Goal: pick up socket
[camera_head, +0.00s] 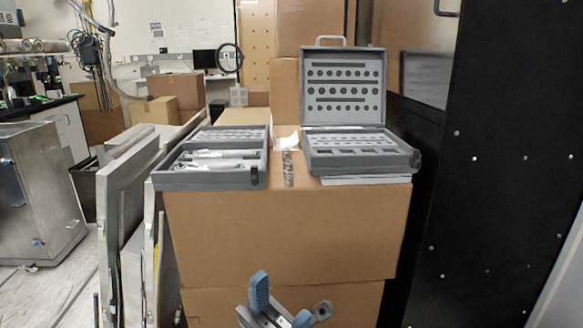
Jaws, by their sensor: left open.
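A small metallic cylinder (288,168), which looks like the socket, stands upright on the cardboard box (285,235) in the gap between two grey tool cases. A crumpled white piece (286,140) lies just behind it. My left gripper (281,303) is at the bottom edge of the view, in front of the box and below its top. Its blue fingers are apart, and I see nothing held between them. It is well away from the cylinder. My right gripper is not in view.
The left case (207,181) holds silvery tools. Flat panels (128,185) lean left of the box. A tall black panel (490,190) closes off the right. More boxes stand behind.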

